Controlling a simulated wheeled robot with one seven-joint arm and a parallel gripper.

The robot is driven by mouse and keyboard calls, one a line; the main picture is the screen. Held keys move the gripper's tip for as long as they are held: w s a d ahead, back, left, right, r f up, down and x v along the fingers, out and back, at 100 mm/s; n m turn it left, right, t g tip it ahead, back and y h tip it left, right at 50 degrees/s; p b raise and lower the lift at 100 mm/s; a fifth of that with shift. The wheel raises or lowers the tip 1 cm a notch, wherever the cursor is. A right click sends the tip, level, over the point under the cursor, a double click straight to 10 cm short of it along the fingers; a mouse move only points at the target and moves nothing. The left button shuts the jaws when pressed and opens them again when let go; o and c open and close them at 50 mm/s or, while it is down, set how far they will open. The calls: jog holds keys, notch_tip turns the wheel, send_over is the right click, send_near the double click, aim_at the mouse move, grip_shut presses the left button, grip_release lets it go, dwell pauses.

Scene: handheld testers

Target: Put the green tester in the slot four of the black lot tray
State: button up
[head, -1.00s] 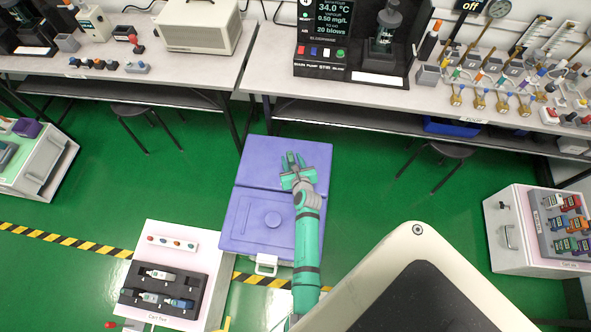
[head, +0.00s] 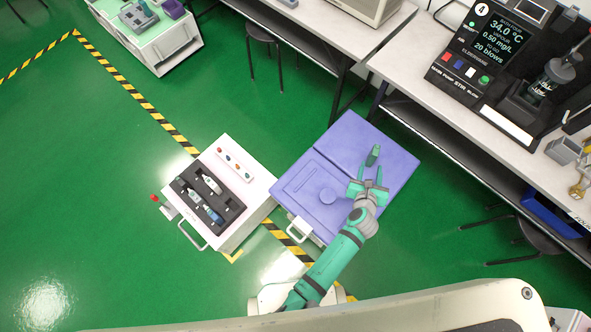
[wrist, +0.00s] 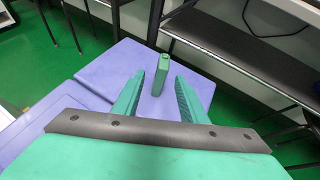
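The green tester (head: 373,155) is on the purple box (head: 402,163), just beyond my gripper's fingertips in the head view. My gripper (head: 368,187) is open and empty. In the wrist view the tester (wrist: 162,73) looks upright, ahead of and between the two spread fingers (wrist: 157,95), with a gap on each side. The black lot tray (head: 184,192) lies on a white cart left of the purple box. It holds several testers, pale ones and a blue one. Its slot numbers are too small to read.
The white cart (head: 258,192) also carries a white strip (head: 235,164) with coloured knobs. Benches (head: 450,110) with equipment and dark shelves run behind and right of the purple box. A stool (head: 520,235) stands at right. Green floor is open at left.

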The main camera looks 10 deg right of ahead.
jog(key=s+a+n, duration=0.4)
jog(key=a+n, duration=0.4)
jog(key=a, duration=0.4)
jog(key=s+a+r+n+t+y, duration=0.2)
jog(key=s+a+r+n, duration=0.8)
jog(key=n, duration=0.8)
jog(key=s+a, duration=0.2)
jog(key=a, duration=0.2)
jog(key=shift+s+a+r, duration=0.25)
jog(key=shift+s+r, duration=0.05)
jog(key=shift+r, duration=0.05)
jog(key=shift+o, duration=0.4)
jog(key=s+a+r+n+t+y, duration=0.1)
jog(key=s+a+r+n, duration=0.1)
jog(key=r+n, duration=0.4)
jog(key=s+a+r+n+t+y, duration=0.1)
jog(key=s+a+r+n+y, duration=0.1)
jog(key=s+r+n, duration=0.3)
jog(key=a+r+n, duration=0.1)
jog(key=n, duration=0.2)
jog(key=shift+s+r+n+y, duration=0.15)
jog(key=shift+r+n+y, duration=0.05)
jog(key=shift+n+y, duration=0.1)
jog(key=shift+c, duration=1.4)
jog(key=shift+a, duration=0.15)
